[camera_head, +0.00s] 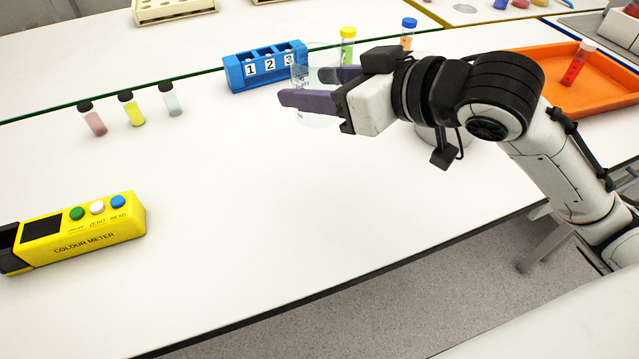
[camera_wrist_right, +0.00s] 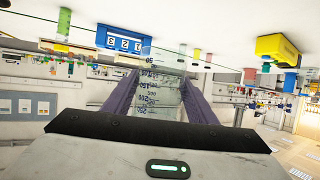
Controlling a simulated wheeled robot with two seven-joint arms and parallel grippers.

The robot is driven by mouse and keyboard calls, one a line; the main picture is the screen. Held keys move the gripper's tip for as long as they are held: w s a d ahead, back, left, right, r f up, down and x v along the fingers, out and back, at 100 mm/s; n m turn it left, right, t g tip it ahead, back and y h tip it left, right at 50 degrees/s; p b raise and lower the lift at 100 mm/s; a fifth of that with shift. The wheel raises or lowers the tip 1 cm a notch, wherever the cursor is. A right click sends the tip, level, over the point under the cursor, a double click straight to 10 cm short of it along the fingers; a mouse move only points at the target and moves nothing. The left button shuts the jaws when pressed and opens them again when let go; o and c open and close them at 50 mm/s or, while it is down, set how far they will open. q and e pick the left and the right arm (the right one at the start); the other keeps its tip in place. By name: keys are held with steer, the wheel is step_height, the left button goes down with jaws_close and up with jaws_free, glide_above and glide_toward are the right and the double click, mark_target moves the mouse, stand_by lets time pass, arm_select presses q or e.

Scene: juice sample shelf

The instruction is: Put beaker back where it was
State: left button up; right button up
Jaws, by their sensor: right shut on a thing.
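The clear glass beaker (camera_head: 311,62) with dark graduation marks is between the purple fingers of my right gripper (camera_head: 304,88), in front of the blue rack's right end. My right gripper is shut on it. The beaker looks roughly upright; whether its base touches the table is hard to tell. In the right wrist view, which is upside down, the beaker (camera_wrist_right: 160,92) sits between both fingers and its scale shows. My left gripper is not in view.
The blue rack (camera_head: 262,72) numbered 1, 2, 3 stands just behind. Capped vials (camera_head: 131,109) stand at left, near a yellow colour meter (camera_head: 85,233). An orange tray (camera_head: 530,62) holds a red vial. A round pale object (camera_head: 436,138) is partly hidden under my arm. The table's front middle is clear.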

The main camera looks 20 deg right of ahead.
steer(key=shift+n+g+y, duration=0.3)
steer(key=shift+n+y, duration=0.2)
steer(key=shift+y, duration=0.1)
steer(key=f, duration=0.2)
steer(key=f+b, duration=0.1)
steer(key=f, duration=0.2)
steer(key=f+b, duration=0.1)
steer(key=f, duration=0.1)
steer(key=shift+s+a+f, duration=0.35)
steer(key=shift+s+a, duration=0.05)
step_height(320, 180, down, 4)
steer(key=shift+r+b, duration=0.15)
steer(key=shift+b, duration=0.45)
steer(key=shift+f, duration=0.3)
steer(key=o, duration=1.2)
steer(key=shift+r, duration=0.1)
